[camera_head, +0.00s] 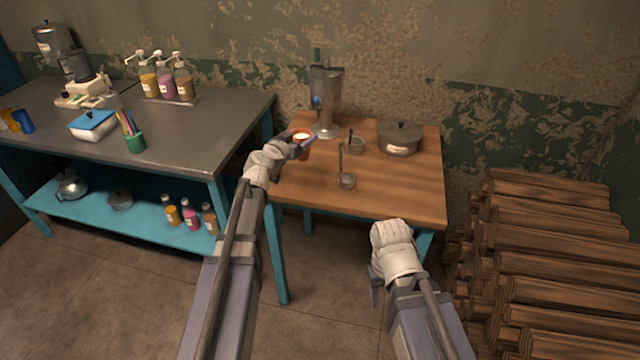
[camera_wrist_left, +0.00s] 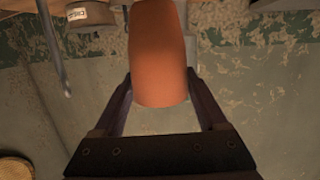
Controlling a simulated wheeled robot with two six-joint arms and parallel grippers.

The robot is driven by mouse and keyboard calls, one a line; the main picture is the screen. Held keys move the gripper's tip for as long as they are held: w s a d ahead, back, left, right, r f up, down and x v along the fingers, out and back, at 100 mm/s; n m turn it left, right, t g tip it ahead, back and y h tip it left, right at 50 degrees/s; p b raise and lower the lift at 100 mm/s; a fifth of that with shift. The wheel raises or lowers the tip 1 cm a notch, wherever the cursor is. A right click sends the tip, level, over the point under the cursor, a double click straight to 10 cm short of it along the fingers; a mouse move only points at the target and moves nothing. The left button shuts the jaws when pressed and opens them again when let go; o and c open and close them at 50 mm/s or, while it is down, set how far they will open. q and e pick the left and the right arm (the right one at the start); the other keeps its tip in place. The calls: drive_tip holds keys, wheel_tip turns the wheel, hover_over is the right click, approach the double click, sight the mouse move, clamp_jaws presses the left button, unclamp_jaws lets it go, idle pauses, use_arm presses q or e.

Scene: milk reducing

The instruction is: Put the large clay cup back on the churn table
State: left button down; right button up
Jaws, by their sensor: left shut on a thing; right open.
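The large clay cup (camera_head: 302,134) is orange-brown with something white inside. It is at the left edge of the wooden churn table (camera_head: 400,190). My left gripper (camera_head: 300,148) is shut on its side; in the left wrist view the cup (camera_wrist_left: 160,55) sits between both fingers (camera_wrist_left: 160,88). I cannot tell whether the cup's base touches the table. The metal churn (camera_head: 327,100) stands at the back of the table, right of the cup. My right gripper (camera_head: 377,288) is open and empty, low in front of the table.
A ladle (camera_head: 346,180), a small metal cup (camera_head: 356,146) and a lidded pot (camera_head: 400,140) stand on the churn table. A grey counter (camera_head: 200,125) with bottles is at the left. Stacked logs (camera_head: 550,250) are at the right. The table's front right is bare.

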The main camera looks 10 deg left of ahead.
use_arm(q)
drive_tip(key=shift+f+b, duration=5.15)
drive_tip(key=shift+r, duration=0.15)
unclamp_jaws()
drive_tip(key=p+v, duration=0.2)
drive_tip(key=v, duration=1)
drive_tip(key=shift+p, duration=0.35)
